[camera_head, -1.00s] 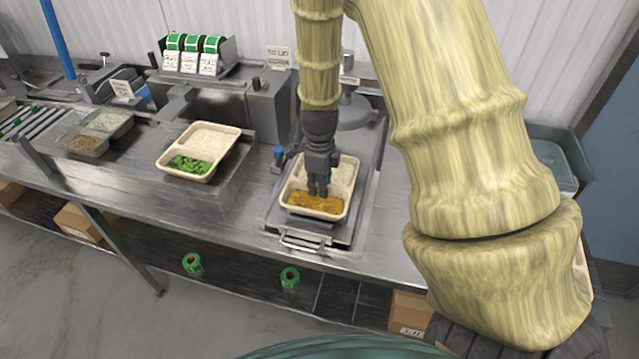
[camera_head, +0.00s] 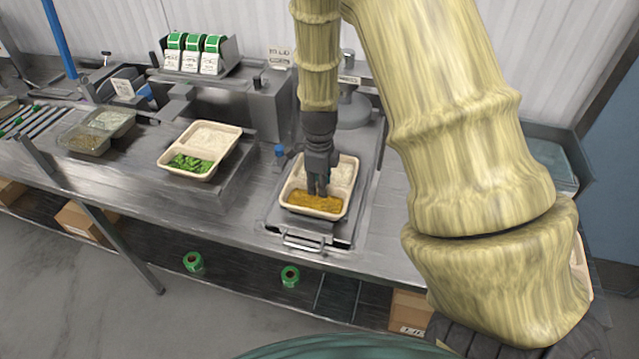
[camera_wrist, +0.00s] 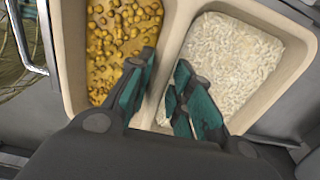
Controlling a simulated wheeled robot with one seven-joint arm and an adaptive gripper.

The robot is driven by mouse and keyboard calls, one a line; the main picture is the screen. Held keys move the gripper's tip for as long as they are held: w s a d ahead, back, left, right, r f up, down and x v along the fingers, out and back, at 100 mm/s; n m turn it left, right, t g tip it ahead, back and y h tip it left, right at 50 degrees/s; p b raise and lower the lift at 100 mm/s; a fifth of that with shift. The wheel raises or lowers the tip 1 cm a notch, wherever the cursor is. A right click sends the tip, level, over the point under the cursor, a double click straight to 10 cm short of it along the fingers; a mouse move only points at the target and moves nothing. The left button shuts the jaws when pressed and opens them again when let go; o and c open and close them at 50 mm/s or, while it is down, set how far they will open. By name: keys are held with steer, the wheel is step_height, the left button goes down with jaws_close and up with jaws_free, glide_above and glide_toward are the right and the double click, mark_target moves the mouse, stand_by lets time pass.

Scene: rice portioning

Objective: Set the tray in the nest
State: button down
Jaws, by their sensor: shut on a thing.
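A cream tray (camera_head: 314,214) holds yellow curry-like food in its near compartment and white rice in its far one. My gripper (camera_head: 318,190) points down over its middle. In the wrist view the teal-padded fingers of my gripper (camera_wrist: 161,75) are shut on the tray's divider (camera_wrist: 165,62), one finger on each side. The tray is level, within the outline of a grey metal fixture (camera_head: 267,219) with a front handle, which looks like the nest. Whether the tray rests fully down in it cannot be told; my fingers hide part of the divider.
Another cream tray (camera_head: 166,170) with green vegetables and rice stands to the left on a raised metal plate. Bare steel counter (camera_head: 232,215) lies between the trays.

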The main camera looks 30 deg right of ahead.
steer(key=shift+f+p, duration=0.3)
steer(key=shift+f, duration=0.1)
stand_by(1.1)
steer(key=c, duration=0.7)
jaws_free()
steer(key=shift+c, duration=0.2)
steer(key=shift+r, duration=0.15)
steer(key=shift+r+p, duration=3.35)
steer(key=shift+r, duration=0.5)
